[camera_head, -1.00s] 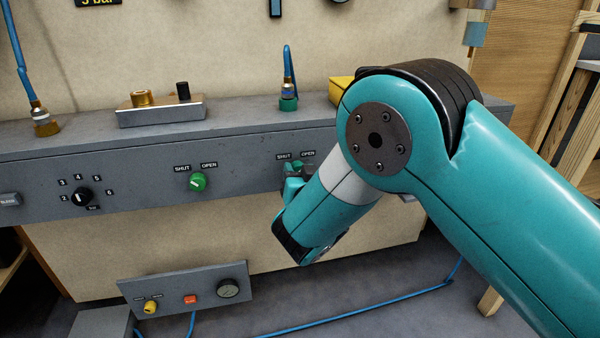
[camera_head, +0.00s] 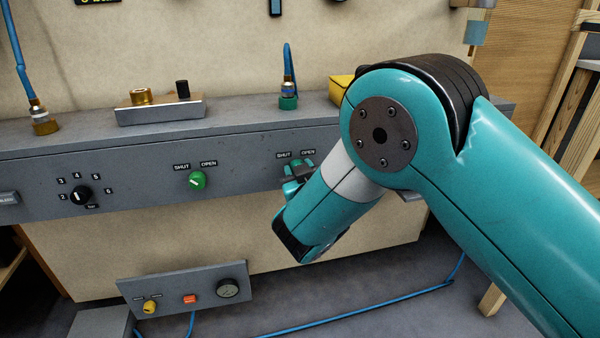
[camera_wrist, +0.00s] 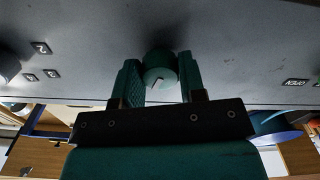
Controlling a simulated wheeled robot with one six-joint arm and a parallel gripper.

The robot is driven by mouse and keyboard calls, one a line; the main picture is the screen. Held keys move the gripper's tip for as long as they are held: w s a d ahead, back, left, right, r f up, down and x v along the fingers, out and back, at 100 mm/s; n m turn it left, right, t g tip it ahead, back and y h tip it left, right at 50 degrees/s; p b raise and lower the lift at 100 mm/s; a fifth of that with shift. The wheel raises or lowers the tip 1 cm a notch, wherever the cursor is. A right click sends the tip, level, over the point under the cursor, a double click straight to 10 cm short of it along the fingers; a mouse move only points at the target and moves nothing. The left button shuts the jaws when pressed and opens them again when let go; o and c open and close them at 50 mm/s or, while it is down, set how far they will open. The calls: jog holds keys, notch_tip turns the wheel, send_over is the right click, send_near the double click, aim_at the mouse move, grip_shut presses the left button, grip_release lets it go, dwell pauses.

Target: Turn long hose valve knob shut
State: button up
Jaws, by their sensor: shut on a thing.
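A green valve knob (camera_wrist: 160,69) sits on the grey panel between the two fingers of my gripper (camera_wrist: 160,82) in the wrist view. The fingers are shut on it, one on each side. A small pale mark shows on its face; I cannot tell exactly where it points. In the head view my gripper (camera_head: 297,172) is at the right-hand SHUT/OPEN label pair (camera_head: 296,154) on the panel front. There the fingers and my arm hide the knob. Another green knob (camera_head: 197,180) with its own SHUT and OPEN labels is further left, untouched.
A black numbered dial (camera_head: 81,197) is at the left of the grey panel (camera_head: 250,160). A hose in a green fitting (camera_head: 288,102) stands on its top. A lower box (camera_head: 180,288) carries a yellow knob, red button and gauge. A blue hose (camera_head: 360,320) lies on the floor.

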jog(key=n+p, duration=0.4)
jog(key=n, duration=0.8)
jog(key=shift+n, duration=0.4)
dwell(0.3)
jog(key=o, duration=0.9)
jog(key=shift+s, duration=0.1)
jog(key=b+v, duration=1.5)
jog(key=v, duration=0.2)
jog(key=shift+s+d+r, duration=0.1)
jog(key=shift+s+r, duration=0.05)
